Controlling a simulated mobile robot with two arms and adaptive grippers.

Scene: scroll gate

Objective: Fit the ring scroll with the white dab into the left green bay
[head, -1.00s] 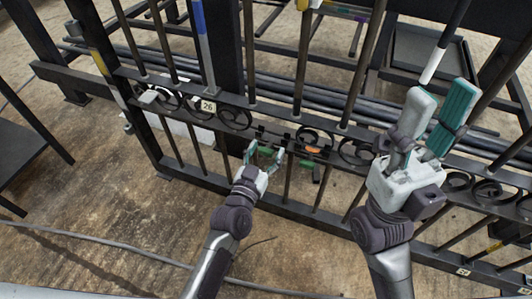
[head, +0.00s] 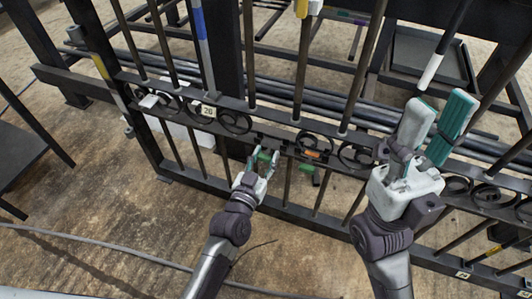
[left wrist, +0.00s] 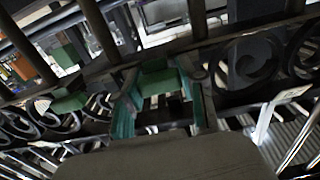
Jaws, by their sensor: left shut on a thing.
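My left gripper (head: 263,159) is at the gate's scroll band, its two teal fingers close on either side of a green piece (head: 264,155). In the left wrist view this green piece (left wrist: 157,80) sits between the fingers, with a dark part below it. I cannot make out a ring scroll with a white dab in the grip. A second green piece (head: 306,168) hangs to the right, below an orange piece (head: 312,154). My right gripper (head: 437,110) is raised at the right, fingers apart and empty.
The black gate (head: 180,175) spans the view with scrolls and upright bars. A number tag (head: 208,111) sits on the band to the left. Dark pipes and frames lie behind. A cable (head: 110,252) runs across the open floor in front.

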